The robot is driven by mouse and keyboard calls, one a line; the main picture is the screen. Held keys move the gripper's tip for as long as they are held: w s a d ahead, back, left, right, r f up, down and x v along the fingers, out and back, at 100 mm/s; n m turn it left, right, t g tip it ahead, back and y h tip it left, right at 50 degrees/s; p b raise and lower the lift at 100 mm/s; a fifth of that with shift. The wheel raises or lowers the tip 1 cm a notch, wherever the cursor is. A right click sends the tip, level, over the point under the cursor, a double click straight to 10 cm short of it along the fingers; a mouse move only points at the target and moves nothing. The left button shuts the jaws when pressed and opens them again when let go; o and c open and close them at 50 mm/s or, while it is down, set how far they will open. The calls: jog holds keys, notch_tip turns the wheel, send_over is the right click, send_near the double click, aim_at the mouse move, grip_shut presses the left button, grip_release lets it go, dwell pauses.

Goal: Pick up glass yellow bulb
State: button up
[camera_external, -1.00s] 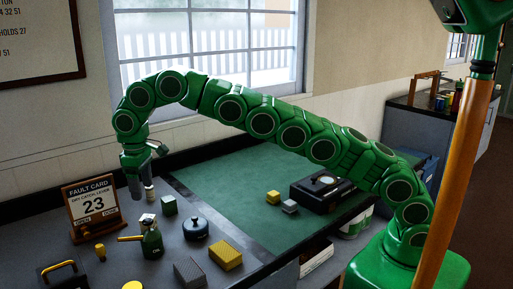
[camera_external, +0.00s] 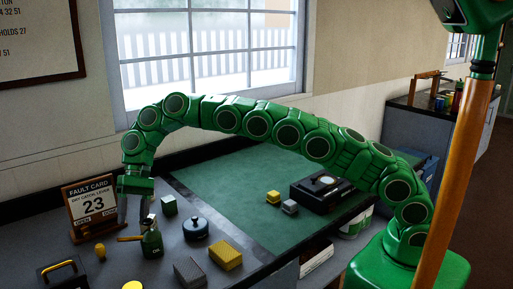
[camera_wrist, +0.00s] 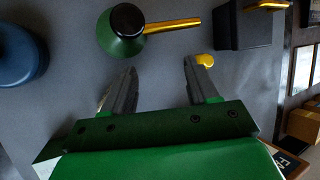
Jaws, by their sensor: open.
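The small yellow bulb (camera_external: 100,251) lies on the grey bench in front of the fault card in the external view. In the wrist view the yellow bulb (camera_wrist: 206,60) shows just beyond the tip of the right finger, partly hidden by it. My gripper (camera_external: 136,208) is open and empty, pointing down above the bench, to the right of the bulb and close to the oil can. In the wrist view my gripper (camera_wrist: 160,70) has its two fingers spread, with bare bench between them.
A green oil can (camera_external: 152,243) with a yellow spout stands right of the bulb. The fault card (camera_external: 93,207) stands behind it. A black box with a yellow handle (camera_external: 62,275) is at the front left. A dark blue pot (camera_external: 195,229) and several blocks (camera_external: 226,256) are to the right.

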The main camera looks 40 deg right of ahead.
aim_at(102, 249)
jog(key=m+y, duration=0.1)
jog(key=m, duration=0.1)
jog(key=a+m+g+y, duration=0.1)
jog(key=shift+a+f+m, duration=0.2)
jog(key=shift+f+m, duration=0.2)
jog(key=w+m+y, duration=0.1)
jog(key=m, duration=0.1)
jog(key=w+a+f+m+y, duration=0.1)
jog(key=m+y, duration=0.1)
jog(key=m, duration=0.1)
jog(key=w+m+y, duration=0.1)
jog(key=m, duration=0.2)
jog(key=shift+a+f+g, duration=0.2)
jog(key=shift+f+g, duration=0.1)
jog(key=shift+g, duration=0.1)
jog(key=shift+w+a+f+m+y, duration=0.15)
jog(key=shift+w+m+y, duration=0.35)
jog(key=shift+m, duration=0.4)
jog(key=shift+x, duration=5.95)
jog(key=c, duration=1)
